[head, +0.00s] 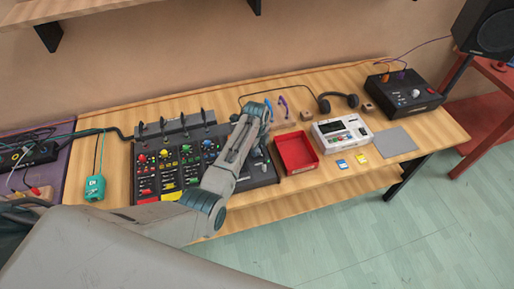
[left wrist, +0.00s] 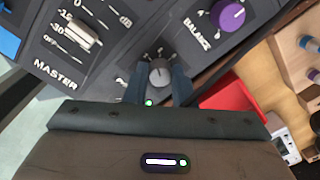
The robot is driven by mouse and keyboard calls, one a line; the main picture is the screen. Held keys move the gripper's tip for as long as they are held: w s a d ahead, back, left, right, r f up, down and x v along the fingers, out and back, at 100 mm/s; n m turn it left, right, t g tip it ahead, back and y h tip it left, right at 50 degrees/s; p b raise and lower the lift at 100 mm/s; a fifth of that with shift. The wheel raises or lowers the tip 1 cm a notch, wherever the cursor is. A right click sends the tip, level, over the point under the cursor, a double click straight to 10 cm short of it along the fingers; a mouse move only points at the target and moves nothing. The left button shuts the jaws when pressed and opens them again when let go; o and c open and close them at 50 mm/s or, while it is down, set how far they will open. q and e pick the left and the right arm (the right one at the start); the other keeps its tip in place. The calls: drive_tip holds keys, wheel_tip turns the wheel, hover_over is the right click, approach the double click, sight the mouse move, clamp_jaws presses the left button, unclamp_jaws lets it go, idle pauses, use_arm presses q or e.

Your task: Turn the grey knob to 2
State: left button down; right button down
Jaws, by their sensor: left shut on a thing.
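The grey knob (left wrist: 160,71) is on the dark mixer panel in the left wrist view, with small white marks around it that are too small to read. A pale pointer line shows on its top, but I cannot tell which number it points to. My left gripper (left wrist: 160,82) has one finger on each side of the knob and is shut on it. In the head view my left arm reaches over the right part of the mixer (head: 150,184) and hides the knob. My right gripper is not in view.
A purple balance knob (left wrist: 228,15) and a master fader (left wrist: 82,34) are close to the grey knob. A red tray (head: 297,152) stands right of the mixer, then a white device (head: 342,133) and a grey pad (head: 395,142). A teal device (head: 95,188) lies to the left.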

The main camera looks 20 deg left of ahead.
use_arm(q)
drive_tip(key=shift+m, duration=1.3)
drive_tip(key=c, duration=1.2)
unclamp_jaws()
drive_tip(key=shift+c, duration=0.2)
drive_tip(key=shift+r, duration=0.15)
wheel_tip(320, 180, up, 11)
drive_tip(key=b, duration=0.3)
drive_tip(key=shift+s+f, duration=0.15)
drive_tip(key=shift+f, duration=0.05)
drive_tip(key=shift+a, duration=0.15)
